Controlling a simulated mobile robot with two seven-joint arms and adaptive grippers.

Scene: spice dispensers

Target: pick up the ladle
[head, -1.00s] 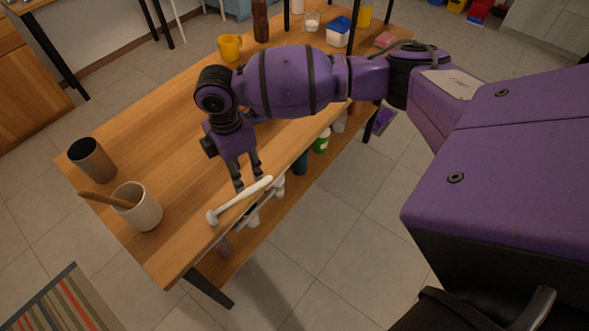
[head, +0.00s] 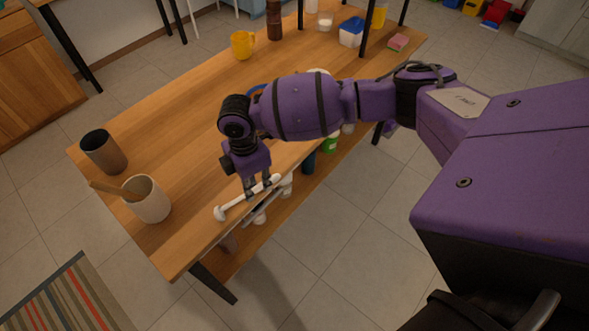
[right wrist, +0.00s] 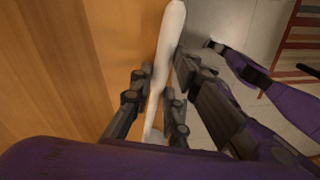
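The white ladle (head: 232,209) lies on the wooden table along its front edge, with its wider end to the left. Its pale handle also shows in the right wrist view (right wrist: 168,45), running between my fingers. My right gripper (head: 258,190) is down at the handle, with one finger on each side of it. In the right wrist view the right gripper (right wrist: 160,90) shows its fingers apart, straddling the handle; firm contact on both sides is not clear. My left gripper does not show in the head view.
A cream cup (head: 151,205) with a wooden utensil and a dark cup (head: 104,153) stand on the left of the table (head: 180,110). A yellow mug (head: 242,45) stands farther back. Bottles sit on a shelf below the front edge. The middle of the tabletop is mostly clear.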

